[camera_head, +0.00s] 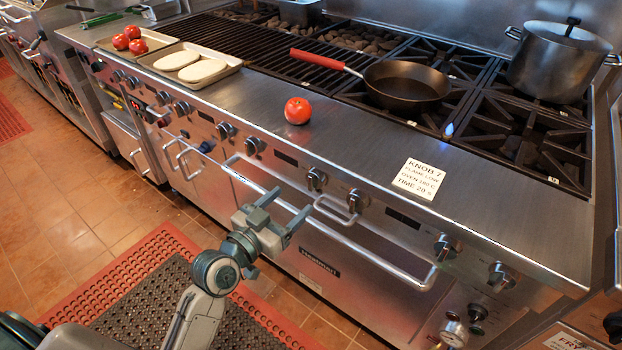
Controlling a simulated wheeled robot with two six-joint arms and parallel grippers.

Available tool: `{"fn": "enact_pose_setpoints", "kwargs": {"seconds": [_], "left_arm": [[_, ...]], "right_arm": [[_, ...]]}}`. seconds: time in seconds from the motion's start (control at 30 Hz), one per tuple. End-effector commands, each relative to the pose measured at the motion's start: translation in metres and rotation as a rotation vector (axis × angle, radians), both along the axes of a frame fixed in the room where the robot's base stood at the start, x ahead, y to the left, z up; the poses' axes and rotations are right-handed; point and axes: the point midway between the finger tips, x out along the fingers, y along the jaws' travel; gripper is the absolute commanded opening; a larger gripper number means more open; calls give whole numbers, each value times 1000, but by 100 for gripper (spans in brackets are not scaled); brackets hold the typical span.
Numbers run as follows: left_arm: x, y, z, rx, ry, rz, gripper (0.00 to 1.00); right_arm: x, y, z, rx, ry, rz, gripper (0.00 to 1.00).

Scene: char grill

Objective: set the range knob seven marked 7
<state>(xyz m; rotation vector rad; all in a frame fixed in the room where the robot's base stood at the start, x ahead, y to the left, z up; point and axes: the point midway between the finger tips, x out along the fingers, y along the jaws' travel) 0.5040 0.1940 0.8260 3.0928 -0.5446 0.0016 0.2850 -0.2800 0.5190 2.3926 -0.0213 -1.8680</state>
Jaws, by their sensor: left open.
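A row of dark and silver knobs runs along the range's front panel. They include one at the middle (316,179), one just right of it (357,201) and two towards the right end (446,247) (500,276). Their number marks are too small to read, so I cannot tell which one is marked 7. My left gripper (287,210) is open and empty, in front of the panel and below the middle knobs, apart from them. My right gripper is not in view.
A long oven handle (375,259) and a small handle (335,213) stick out near my left gripper. A tomato (298,111) sits on the ledge. A red-handled pan (400,86) and a lidded pot (557,66) stand on the grates. Trays (232,67) lie at left.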

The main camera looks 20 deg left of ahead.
Motion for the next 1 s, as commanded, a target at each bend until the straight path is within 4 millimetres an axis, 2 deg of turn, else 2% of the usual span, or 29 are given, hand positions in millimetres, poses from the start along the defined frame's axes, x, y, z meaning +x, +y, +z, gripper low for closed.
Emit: {"fn": "enact_pose_setpoints", "kwargs": {"seconds": [0.2,0.4,0.8,1.0], "left_arm": [[41,-15,3,-3,-3,2,66],[64,-23,2,-1,-2,1,66],[71,-26,0,1,0,1,66],[71,-25,0,1,0,1,27]], "right_arm": [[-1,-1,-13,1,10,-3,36],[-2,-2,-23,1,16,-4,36],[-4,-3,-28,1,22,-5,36],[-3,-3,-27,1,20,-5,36]]}}
